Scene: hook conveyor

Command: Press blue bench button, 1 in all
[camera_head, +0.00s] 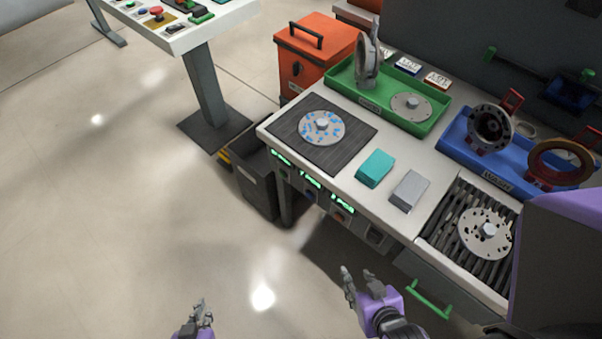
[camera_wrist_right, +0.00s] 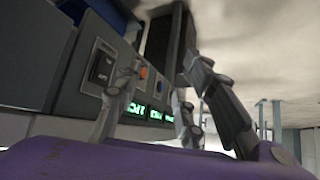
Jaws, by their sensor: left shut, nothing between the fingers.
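The blue bench button (camera_head: 309,196) is on the front panel of the workbench, between a green one and an orange one, under green lit displays. In the right wrist view the blue button (camera_wrist_right: 160,87) shows small, beyond the orange button. My right gripper (camera_head: 358,274) is in front of the bench, lower right of the button and apart from it. Its fingers (camera_wrist_right: 158,88) are spread, with nothing between them. My left gripper (camera_head: 202,308) is shut and empty over the floor at the bottom, well away from the bench.
The workbench top (camera_head: 345,180) holds a dark mat with a speckled disc, teal and grey blocks, a green tray (camera_head: 345,95) and a blue tray (camera_head: 455,150). A dark bin (camera_head: 256,180) stands by the bench's left end. A green drawer handle (camera_head: 430,298) juts out at right. Floor at left is clear.

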